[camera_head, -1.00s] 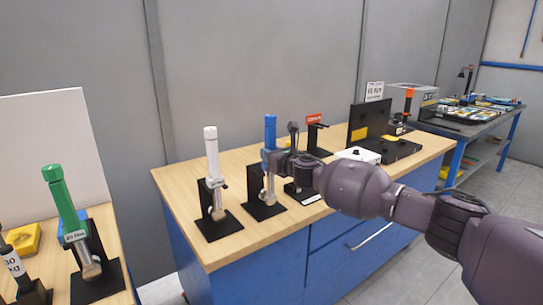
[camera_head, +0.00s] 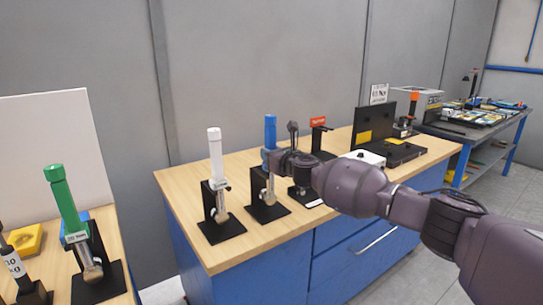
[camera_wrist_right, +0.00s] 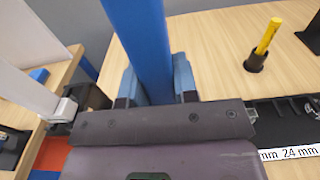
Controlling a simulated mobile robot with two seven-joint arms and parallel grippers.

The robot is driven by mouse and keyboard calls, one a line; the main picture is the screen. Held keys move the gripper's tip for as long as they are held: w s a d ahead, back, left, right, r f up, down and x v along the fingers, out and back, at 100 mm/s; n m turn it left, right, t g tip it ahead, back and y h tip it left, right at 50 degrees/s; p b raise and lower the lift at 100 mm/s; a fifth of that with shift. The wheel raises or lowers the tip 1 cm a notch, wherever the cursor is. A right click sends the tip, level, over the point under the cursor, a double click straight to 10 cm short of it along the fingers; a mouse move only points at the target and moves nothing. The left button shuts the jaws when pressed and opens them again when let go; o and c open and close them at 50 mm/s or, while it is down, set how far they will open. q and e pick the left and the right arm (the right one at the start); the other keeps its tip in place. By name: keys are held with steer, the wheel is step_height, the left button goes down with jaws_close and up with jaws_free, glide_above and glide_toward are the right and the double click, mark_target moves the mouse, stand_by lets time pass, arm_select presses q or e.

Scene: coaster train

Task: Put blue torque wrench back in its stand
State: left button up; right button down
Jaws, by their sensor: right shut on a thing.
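The blue torque wrench (camera_head: 270,132) stands upright at its black stand (camera_head: 270,212), on the wooden top of the blue workbench. My right gripper (camera_head: 272,160) is shut around the wrench's blue handle, below its top end. In the right wrist view the blue handle (camera_wrist_right: 146,42) runs between the two fingers of my right gripper (camera_wrist_right: 158,88). The wrench's lower metal end is close against the stand's upright plate. I cannot tell whether it is fully seated. My left gripper is not in view.
A white torque wrench (camera_head: 215,155) stands in its own stand just left. A small black device (camera_head: 304,182) is close on the right. A green torque wrench (camera_head: 65,200) is on the left table. A black case (camera_head: 385,145) lies farther right.

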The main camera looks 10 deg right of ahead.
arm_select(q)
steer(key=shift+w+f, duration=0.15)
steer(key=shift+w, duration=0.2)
arm_select(e)
steer(key=shift+w+a+r, duration=0.2)
steer(key=shift+w, duration=0.3)
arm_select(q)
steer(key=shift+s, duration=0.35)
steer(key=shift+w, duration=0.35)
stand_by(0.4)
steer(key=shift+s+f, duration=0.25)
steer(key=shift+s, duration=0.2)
arm_select(e)
steer(key=shift+f, duration=0.4)
arm_select(q)
steer(key=shift+b, duration=0.3)
arm_select(e)
steer(key=shift+f, duration=0.2)
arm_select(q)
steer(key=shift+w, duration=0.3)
arm_select(e)
steer(key=shift+f, duration=0.15)
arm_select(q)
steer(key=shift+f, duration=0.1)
arm_select(e)
steer(key=shift+f, duration=0.1)
